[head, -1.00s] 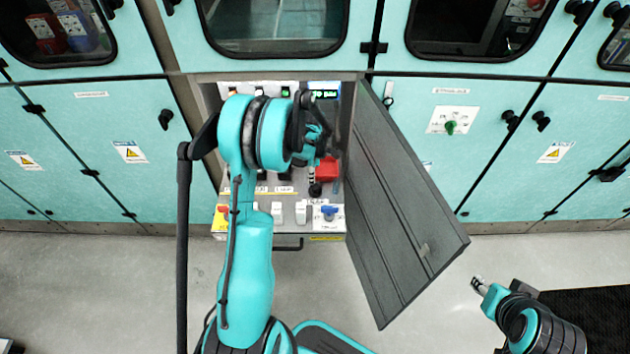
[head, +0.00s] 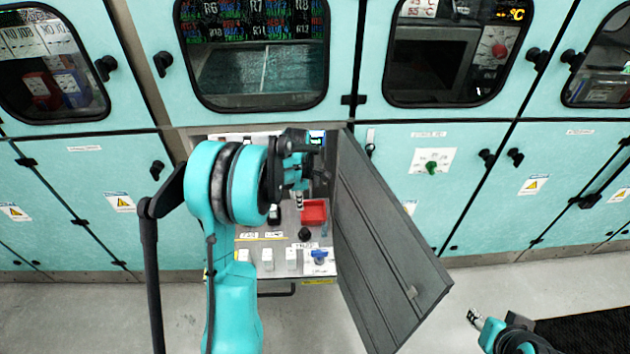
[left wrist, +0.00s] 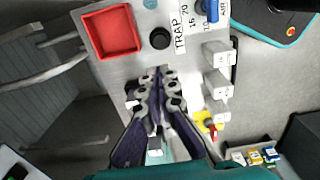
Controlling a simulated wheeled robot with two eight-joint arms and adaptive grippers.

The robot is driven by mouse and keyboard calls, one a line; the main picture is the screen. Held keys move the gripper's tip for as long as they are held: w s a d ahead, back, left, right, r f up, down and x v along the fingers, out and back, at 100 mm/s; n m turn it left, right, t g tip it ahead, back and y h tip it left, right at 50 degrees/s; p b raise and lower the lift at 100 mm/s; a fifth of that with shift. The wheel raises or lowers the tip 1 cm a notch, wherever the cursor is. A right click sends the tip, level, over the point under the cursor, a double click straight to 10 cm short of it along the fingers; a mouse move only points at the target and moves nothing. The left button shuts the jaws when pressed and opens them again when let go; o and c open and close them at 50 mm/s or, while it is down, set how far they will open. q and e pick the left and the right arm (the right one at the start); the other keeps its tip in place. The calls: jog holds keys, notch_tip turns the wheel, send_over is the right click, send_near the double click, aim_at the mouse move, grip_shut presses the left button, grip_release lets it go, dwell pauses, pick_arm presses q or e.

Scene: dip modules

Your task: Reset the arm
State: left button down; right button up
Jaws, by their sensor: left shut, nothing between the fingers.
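My left arm reaches up the middle of the head view to the open cabinet bay. My left gripper (head: 299,199) is above the grey control panel (head: 262,251). In the left wrist view the left gripper (left wrist: 158,72) is shut and empty, its fingertips together over the panel near a black knob (left wrist: 159,39). A red square tray (left wrist: 110,31) lies beside that knob; it also shows in the head view (head: 314,212). My right gripper (head: 472,318) is low at the right, away from the panel; its jaws are too small to judge.
An open grey door (head: 385,245) hangs on the right of the bay, close to my left arm. White switches (head: 268,260) and a blue valve handle (head: 319,256) line the panel's front. Teal cabinets with windows fill the back. The grey floor (head: 90,315) at the left is clear.

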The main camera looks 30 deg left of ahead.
pick_arm(q)
jog(key=s+d+r+m+t, duration=0.3)
jog(key=s+d+r+m, duration=0.5)
jog(key=d+r+m, duration=0.4)
jog(key=s+d+r+m+t, duration=0.2)
jog(key=s+d+m+t, duration=0.2)
jog(key=s+m, duration=0.7)
jog(key=shift+d+m, duration=0.6)
jog(key=shift+d, duration=0.45)
